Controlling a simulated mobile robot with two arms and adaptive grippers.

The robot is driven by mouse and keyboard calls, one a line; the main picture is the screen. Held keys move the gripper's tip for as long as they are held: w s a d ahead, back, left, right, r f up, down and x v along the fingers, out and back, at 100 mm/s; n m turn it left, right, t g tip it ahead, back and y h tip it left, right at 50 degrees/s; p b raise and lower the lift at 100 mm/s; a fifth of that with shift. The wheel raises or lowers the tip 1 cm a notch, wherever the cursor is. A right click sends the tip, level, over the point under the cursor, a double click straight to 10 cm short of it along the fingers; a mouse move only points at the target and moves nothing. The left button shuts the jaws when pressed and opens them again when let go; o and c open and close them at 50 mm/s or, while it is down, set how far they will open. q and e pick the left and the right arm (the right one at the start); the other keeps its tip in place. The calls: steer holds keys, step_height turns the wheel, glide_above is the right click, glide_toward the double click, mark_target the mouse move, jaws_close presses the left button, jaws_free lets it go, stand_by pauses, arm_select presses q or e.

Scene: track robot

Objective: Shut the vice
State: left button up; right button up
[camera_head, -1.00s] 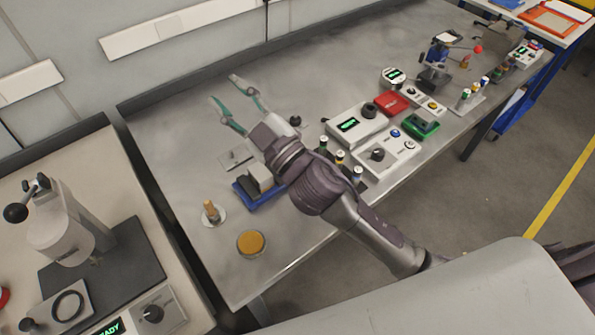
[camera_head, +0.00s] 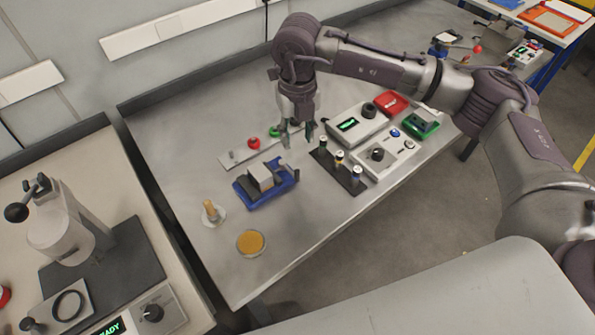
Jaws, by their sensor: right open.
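The vice (camera_head: 268,195) has a blue base and sits on the steel bench, left of the picture's middle. A pale grey block (camera_head: 261,176) shows in it, between its jaws as far as I can see. A small grey part stands at the vice's right end; the gap between the jaws is too small to judge. My right gripper (camera_head: 298,142) points down, open and empty, just behind and right of the vice, apart from it. My left gripper is not in view.
A strip with red and green knobs (camera_head: 253,143) lies behind the vice. A rack of several small bottles (camera_head: 340,161) and a control box (camera_head: 377,154) stand to the right. A wooden-handled stamp (camera_head: 210,210) and an amber dish (camera_head: 251,243) stand front left.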

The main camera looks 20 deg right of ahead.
mark_target(297, 171)
step_height(297, 171, down, 14)
steer(key=p, duration=0.3)
steer(key=shift+r, duration=0.2)
jaws_close()
